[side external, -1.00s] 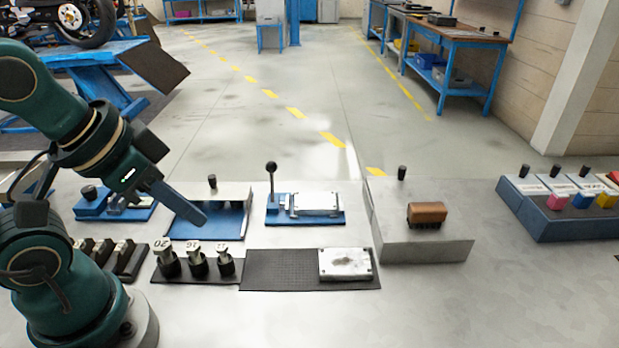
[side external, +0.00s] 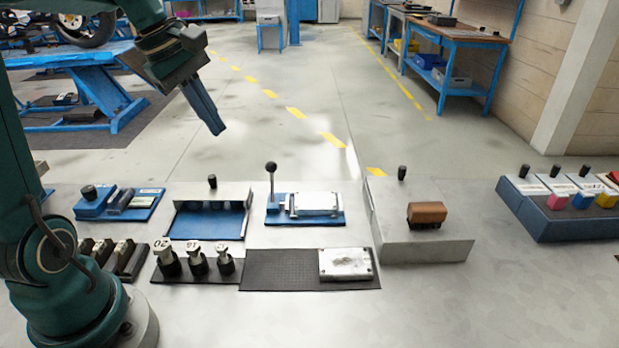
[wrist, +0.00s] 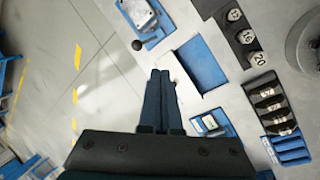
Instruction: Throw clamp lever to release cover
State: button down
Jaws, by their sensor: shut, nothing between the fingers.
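The clamp lever (side external: 271,180) stands upright with a black ball knob on the left of a blue clamp base (side external: 330,221). A silver cover (side external: 315,203) lies flat on that base. In the wrist view the lever's knob (wrist: 137,45) shows at upper middle, and the cover (wrist: 138,12) beside it at the top. My gripper (side external: 218,130) is raised above the bench, to the left of and above the lever, and touches nothing. In the wrist view its fingers (wrist: 160,75) are together, with nothing between them.
A blue-floored tray (side external: 210,222) with a black knob lies left of the clamp. In front are numbered sockets (side external: 197,262) and a dark mat (side external: 278,269) with a silver plate (side external: 345,263). A brown brush (side external: 427,214) sits on a grey block to the right.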

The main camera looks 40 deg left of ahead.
send_over(272, 182)
jog(key=s+a, duration=0.2)
jog(key=s, duration=0.1)
notch_tip(272, 182, down, 10)
jog(key=shift+w+f, duration=0.2)
jog(key=shift+w, duration=0.05)
jog(key=shift+d, duration=0.1)
jog(key=shift+w+a+f, duration=0.15)
jog(key=shift+w+a, duration=0.55)
jog(key=shift+w, duration=0.05)
jog(key=shift+s+d, duration=0.6)
jog(key=shift+s, duration=0.1)
